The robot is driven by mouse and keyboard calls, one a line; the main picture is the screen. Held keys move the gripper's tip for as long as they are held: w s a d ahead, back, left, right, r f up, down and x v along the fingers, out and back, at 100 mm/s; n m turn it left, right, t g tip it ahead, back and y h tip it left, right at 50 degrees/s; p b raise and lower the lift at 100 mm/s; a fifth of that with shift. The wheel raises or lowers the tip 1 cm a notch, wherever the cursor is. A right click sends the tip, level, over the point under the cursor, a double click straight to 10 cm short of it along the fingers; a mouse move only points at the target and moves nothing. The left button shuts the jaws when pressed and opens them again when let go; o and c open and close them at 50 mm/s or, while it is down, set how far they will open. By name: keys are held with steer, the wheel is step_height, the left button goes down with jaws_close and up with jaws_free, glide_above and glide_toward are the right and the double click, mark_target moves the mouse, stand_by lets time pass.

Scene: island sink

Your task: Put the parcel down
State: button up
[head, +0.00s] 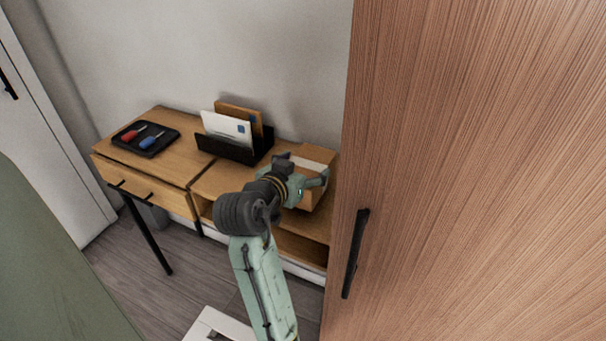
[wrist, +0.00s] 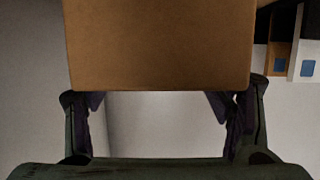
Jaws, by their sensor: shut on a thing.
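The parcel is a brown cardboard box (head: 318,155) at the right end of the wooden desk (head: 212,183), close to the wall. My gripper (head: 306,180) is shut on it, with the arm reaching in from the front. In the wrist view the parcel (wrist: 160,45) fills the top middle, with the gripper fingers (wrist: 158,102) at its lower left and right corners. My gripper hides part of the parcel in the head view. I cannot tell whether its underside touches the desk top.
A black letter holder (head: 225,148) with envelopes stands left of the parcel. A black tray (head: 145,138) with a red and a blue tool lies at the desk's left. A tall wooden cabinet (head: 470,150) with a black handle (head: 355,253) stands close on the right.

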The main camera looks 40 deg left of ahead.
steer(key=shift+f+p, duration=0.35)
steer(key=shift+f, duration=1.15)
steer(key=shift+f, duration=0.15)
steer(key=o, duration=1.4)
steer(key=shift+s, duration=0.1)
steer(key=shift+c, duration=0.2)
steer(key=shift+r, duration=0.3)
steer(key=b+v, duration=0.3)
steer(key=v, duration=0.9)
steer(key=shift+f, duration=0.15)
